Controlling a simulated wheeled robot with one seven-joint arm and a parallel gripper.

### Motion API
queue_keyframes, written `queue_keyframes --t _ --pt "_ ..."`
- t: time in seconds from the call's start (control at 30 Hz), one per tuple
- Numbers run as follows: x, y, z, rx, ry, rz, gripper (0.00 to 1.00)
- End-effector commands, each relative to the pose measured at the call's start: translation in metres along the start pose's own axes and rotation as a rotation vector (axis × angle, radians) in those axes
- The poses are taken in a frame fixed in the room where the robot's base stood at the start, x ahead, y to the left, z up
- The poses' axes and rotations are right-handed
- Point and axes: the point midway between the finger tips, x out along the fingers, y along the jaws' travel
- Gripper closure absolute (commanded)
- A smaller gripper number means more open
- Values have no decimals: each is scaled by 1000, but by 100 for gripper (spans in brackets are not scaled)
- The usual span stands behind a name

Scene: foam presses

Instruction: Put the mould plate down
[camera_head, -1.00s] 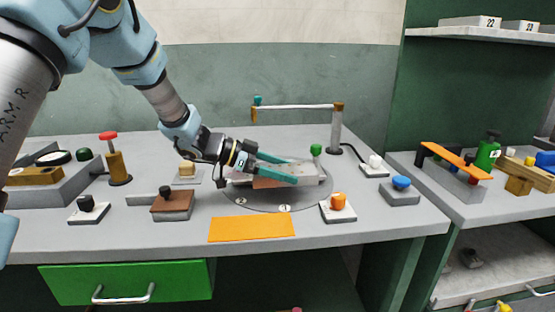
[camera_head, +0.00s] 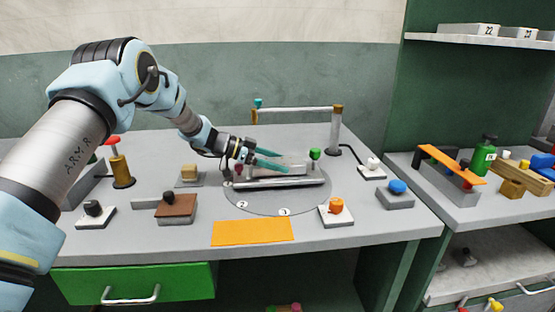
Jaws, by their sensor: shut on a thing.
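My gripper (camera_head: 270,158), with teal fingers, reaches in from the left over the rear of the round turntable (camera_head: 252,205). It is shut on a pale grey flat piece (camera_head: 292,160), which looks like the mould plate. The fingers partly hide it. The piece is just above or against a long grey fixture (camera_head: 290,183) on the turntable. I cannot tell whether they touch. A green knob (camera_head: 315,153) stands at the fixture's right end.
A brown block with a black knob (camera_head: 177,206) and an orange mat (camera_head: 252,232) lie in front. An orange button (camera_head: 336,206) is at front right. A post with a horizontal bar (camera_head: 336,130) stands behind. Bare bench (camera_head: 375,222) lies at front right.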

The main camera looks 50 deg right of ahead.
Motion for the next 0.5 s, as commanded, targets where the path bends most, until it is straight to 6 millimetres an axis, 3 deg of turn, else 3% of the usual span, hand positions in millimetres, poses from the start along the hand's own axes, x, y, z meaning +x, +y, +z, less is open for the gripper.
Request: queue_keyframes --t 0.5 --pt "4 0 6 5 2 -1 100"
